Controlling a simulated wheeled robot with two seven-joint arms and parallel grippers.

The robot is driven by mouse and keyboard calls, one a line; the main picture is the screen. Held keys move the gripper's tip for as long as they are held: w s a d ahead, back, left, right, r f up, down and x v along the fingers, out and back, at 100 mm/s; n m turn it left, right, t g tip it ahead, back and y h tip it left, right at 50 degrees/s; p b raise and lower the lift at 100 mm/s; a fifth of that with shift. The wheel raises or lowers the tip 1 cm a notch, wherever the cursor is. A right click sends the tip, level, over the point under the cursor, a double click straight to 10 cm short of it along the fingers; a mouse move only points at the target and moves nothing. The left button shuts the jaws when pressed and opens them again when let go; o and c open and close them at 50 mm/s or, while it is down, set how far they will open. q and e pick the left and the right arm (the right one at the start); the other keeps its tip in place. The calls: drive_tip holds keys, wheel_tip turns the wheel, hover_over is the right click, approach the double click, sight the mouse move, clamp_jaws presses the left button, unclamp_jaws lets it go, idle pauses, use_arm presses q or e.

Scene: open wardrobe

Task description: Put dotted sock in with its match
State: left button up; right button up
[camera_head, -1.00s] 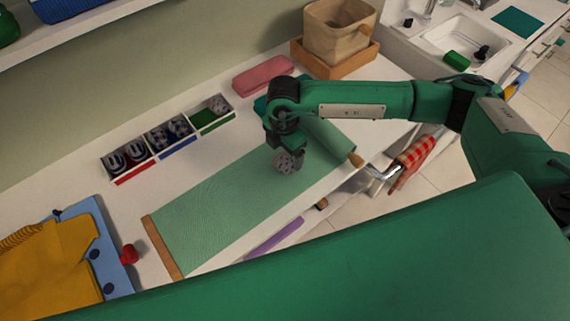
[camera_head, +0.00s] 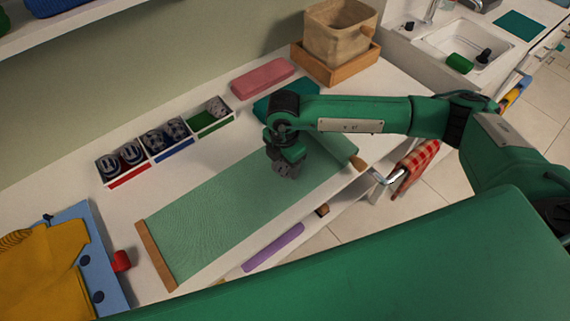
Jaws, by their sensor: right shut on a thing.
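My right gripper (camera_head: 286,171) is above the green mat, pointing down, shut on the rolled dotted sock. The sock is mostly hidden behind the fingers in this view. A white sock organizer (camera_head: 186,139) stands on the counter to the left, with three compartments. The red-front compartment holds two dark striped rolled socks (camera_head: 130,153). The blue-front compartment holds two dark patterned rolled socks (camera_head: 176,129). The green-front compartment holds one grey dotted rolled sock (camera_head: 216,106) at its right end, with bare green floor beside it. My left gripper is not in view.
A green mat (camera_head: 215,210) lies unrolled on the counter. A pink case (camera_head: 262,76) and a beige basket (camera_head: 337,35) on a wooden tray stand at the back. Yellow clothing (camera_head: 45,265) on a blue board lies at lower left, near a red object (camera_head: 121,261).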

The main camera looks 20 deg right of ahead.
idle(0.5)
drive_tip(key=shift+r+p, duration=1.9)
drive_tip(key=shift+r, duration=1.65)
